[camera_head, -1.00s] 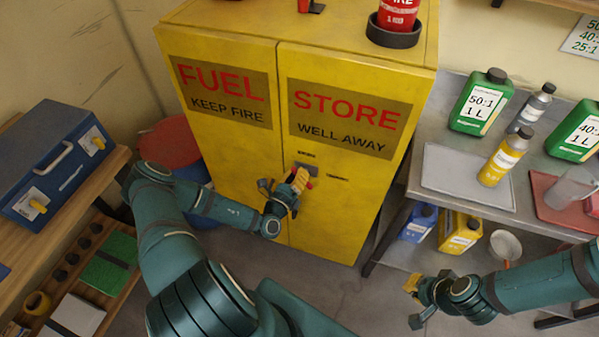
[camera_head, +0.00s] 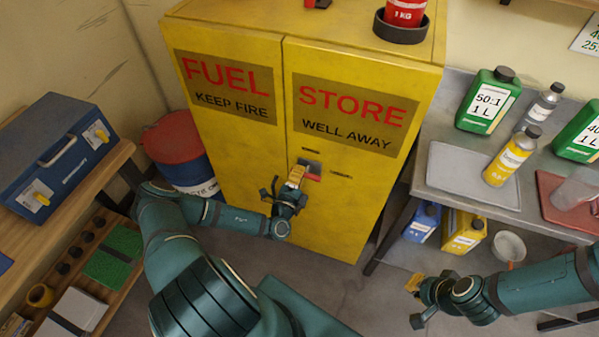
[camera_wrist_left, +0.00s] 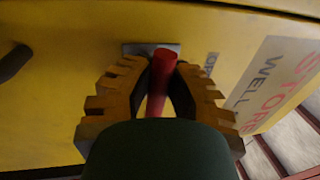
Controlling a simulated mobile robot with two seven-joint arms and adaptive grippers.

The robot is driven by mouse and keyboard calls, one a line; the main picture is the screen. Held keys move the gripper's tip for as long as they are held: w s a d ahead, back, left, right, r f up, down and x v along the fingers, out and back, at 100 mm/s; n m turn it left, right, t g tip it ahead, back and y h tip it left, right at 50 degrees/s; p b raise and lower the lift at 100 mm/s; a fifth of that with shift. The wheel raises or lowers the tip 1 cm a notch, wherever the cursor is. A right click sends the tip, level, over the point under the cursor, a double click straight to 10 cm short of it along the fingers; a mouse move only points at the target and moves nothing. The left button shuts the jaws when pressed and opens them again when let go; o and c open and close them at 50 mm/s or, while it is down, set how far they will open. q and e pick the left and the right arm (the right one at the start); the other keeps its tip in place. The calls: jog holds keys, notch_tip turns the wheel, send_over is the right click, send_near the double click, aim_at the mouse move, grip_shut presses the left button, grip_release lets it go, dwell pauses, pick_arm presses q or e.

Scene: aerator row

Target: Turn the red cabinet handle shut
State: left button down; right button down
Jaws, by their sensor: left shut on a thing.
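The red handle (camera_wrist_left: 162,80) sits on a grey plate (camera_head: 311,164) on the front of the yellow fuel cabinet (camera_head: 340,205). My left gripper (camera_head: 296,176) is at the handle and shut on it. In the wrist view the red bar runs between the two toothed yellow fingers, out from the plate, and its lower part is hidden by my gripper. In the head view a bit of red (camera_head: 314,177) shows just right of the fingers. Both cabinet doors look flush. My right gripper (camera_head: 414,301) is apart from the cabinet at lower right, its fingers spread and empty.
A steel bench (camera_head: 428,190) with bottles and trays stands right of the cabinet. A red and blue drum (camera_head: 175,145) stands at its left. A wooden bench with a blue toolbox (camera_head: 55,155) is farther left. Bare floor lies in front.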

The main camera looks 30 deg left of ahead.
pick_arm(q)
jog(key=shift+f+n, duration=0.1)
jog(key=shift+n, duration=0.5)
jog(key=c, duration=0.9)
grip_release()
jog(key=shift+s, duration=0.1)
jog(key=v, duration=1.2)
jog(key=shift+d, duration=0.1)
